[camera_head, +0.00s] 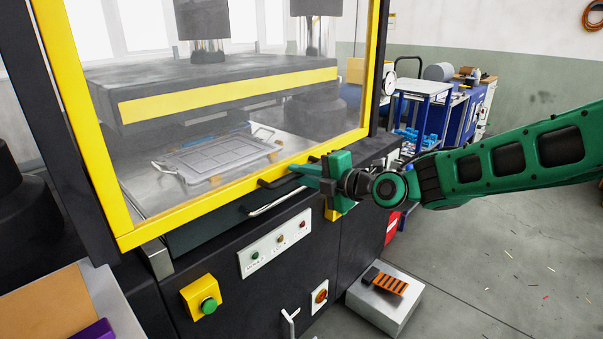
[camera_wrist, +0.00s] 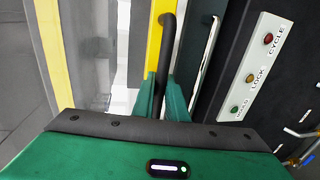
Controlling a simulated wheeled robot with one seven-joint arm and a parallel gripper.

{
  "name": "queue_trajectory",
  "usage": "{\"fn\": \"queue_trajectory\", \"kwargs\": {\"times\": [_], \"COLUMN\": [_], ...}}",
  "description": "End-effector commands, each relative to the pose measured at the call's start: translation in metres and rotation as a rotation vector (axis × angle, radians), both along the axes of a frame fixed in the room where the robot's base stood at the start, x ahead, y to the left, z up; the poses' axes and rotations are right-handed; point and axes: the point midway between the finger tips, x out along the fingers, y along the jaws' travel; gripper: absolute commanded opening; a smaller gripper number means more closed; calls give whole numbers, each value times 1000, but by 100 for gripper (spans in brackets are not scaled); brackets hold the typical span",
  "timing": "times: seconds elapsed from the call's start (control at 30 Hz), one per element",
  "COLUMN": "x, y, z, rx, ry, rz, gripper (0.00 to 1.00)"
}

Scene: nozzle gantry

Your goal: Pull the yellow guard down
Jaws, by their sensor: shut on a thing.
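The yellow guard (camera_head: 225,192) is a yellow frame around a clear window at the front of the machine. Its bottom bar runs along the front edge of the machine bed, and I cannot tell if it touches. The bar also shows in the wrist view (camera_wrist: 157,45). A black handle (camera_head: 270,182) sticks out from the bar, and it stands upright in the wrist view (camera_wrist: 167,45). My green gripper (camera_head: 305,173) comes from the right and is shut on the handle, with its fingers (camera_wrist: 161,100) on both sides of it. The fingers hide part of the handle.
Behind the window a grey tray (camera_head: 218,158) lies under the press plate (camera_head: 230,95). Below the guard are a metal rail (camera_head: 280,198), an indicator panel (camera_head: 275,243) and a green button on a yellow box (camera_head: 201,298). A grey box (camera_head: 385,305) stands on the floor at right.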

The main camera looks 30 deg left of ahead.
Motion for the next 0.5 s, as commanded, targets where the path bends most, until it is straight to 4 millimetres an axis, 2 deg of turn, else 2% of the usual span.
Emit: {"fn": "queue_trajectory", "kwargs": {"times": [0.03,0.07,0.1,0.13,0.5], "x": [5,5,5,5,1], "y": [-4,-5,-4,-4,-7], "z": [-9,-10,-9,-9,-4], "rx": [-16,-17,-17,-16,-9], "ry": [4,6,5,4,4], "rz": [-10,-10,-10,-10,-4], "gripper": [0,17,27,31,31]}}
